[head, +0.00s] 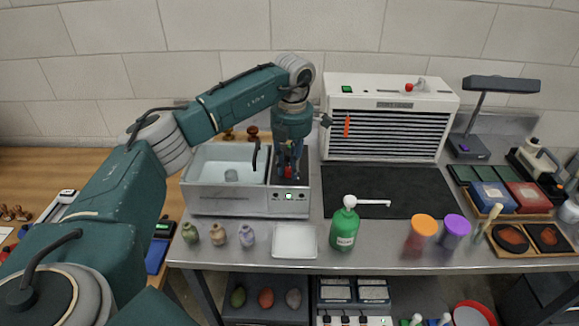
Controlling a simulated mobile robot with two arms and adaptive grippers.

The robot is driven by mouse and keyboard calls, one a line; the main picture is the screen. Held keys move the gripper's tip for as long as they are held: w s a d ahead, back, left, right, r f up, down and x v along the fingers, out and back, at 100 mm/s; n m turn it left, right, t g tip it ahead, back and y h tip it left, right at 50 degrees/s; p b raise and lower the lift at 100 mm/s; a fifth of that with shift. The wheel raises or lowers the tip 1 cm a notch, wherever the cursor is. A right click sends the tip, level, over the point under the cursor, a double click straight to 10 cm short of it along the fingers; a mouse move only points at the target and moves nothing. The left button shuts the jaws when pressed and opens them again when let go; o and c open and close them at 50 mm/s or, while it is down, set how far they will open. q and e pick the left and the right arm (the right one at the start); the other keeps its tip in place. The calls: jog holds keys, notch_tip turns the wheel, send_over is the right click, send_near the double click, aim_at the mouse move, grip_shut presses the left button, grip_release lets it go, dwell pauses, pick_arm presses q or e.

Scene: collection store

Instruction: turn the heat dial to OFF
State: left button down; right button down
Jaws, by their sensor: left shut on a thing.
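A steel water bath (225,200) with a clear basin stands on the bench, left of centre. Its dark control top (277,181) is at its right end, and a small green light (288,196) shows on the front panel below. My left gripper (290,176) points straight down onto this control top. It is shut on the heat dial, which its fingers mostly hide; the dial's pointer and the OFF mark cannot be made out. A small red patch shows between the fingers. My right gripper is not in view.
A white slatted cabinet (392,119) stands behind a black mat (372,192). A green pump bottle (344,226), a white tray (295,241) and several small jars line the front edge.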

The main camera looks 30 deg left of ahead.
pick_arm(q)
jog(key=shift+w+r+n, duration=0.1)
jog(key=shift+r+n, duration=0.05)
jog(key=shift+n, duration=1.05)
jog(key=c, duration=1.5)
grip_release()
jog(key=r, duration=1.2)
jog(key=shift+d, duration=0.3)
jog(key=shift+s+f, duration=0.1)
jog(key=shift+s, duration=0.1)
